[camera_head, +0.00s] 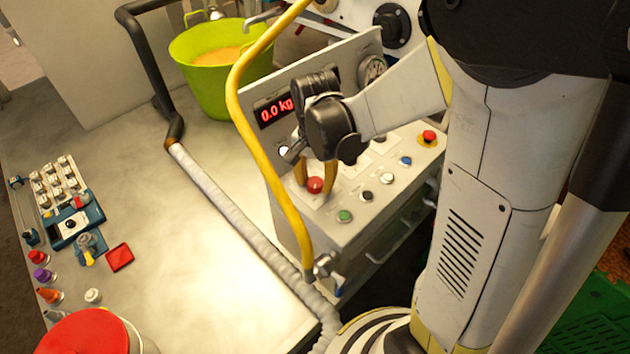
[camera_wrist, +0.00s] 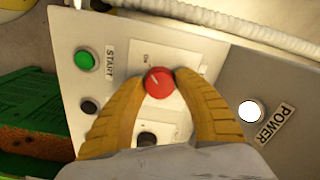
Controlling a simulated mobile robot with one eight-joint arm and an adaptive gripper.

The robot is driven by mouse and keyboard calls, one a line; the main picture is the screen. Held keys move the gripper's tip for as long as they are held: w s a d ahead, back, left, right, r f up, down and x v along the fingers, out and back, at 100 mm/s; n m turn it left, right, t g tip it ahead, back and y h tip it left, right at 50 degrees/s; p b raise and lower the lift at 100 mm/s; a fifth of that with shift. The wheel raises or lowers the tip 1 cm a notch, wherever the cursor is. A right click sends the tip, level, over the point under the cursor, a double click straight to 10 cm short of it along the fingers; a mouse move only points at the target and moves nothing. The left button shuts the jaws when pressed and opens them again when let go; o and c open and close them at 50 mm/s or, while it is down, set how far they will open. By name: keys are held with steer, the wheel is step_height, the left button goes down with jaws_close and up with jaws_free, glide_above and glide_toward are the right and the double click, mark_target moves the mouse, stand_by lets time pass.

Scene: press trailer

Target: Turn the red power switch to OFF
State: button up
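The red power switch (camera_head: 315,185) is a round red knob on the sloping control panel (camera_head: 370,215). In the wrist view the knob (camera_wrist: 159,83) sits on a pale plate with small lettering that is too blurred to read surely. A short pale mark shows on its face. My gripper (camera_head: 316,176) reaches down to the panel, and its two yellow fingers stand on either side of the knob. In the wrist view the fingertips (camera_wrist: 160,78) appear to touch the knob's left and right edges.
Beside the knob are a green START button (camera_wrist: 84,60) and a lit white POWER lamp (camera_wrist: 250,111). A red emergency button (camera_head: 428,137) is at the panel's far right. A yellow hose (camera_head: 240,110) curves close to my gripper. A green bucket (camera_head: 205,75) stands behind.

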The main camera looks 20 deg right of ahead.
steer(key=c, duration=0.6)
steer(key=shift+n, duration=0.3)
steer(key=n+b, duration=0.1)
steer(key=n, duration=0.1)
steer(key=shift+n, duration=0.4)
steer(key=n, duration=0.3)
steer(key=shift+n, duration=0.3)
steer(key=n+b, duration=0.1)
steer(key=n, duration=0.9)
steer(key=shift+n+b, duration=0.35)
steer(key=shift+n, duration=0.05)
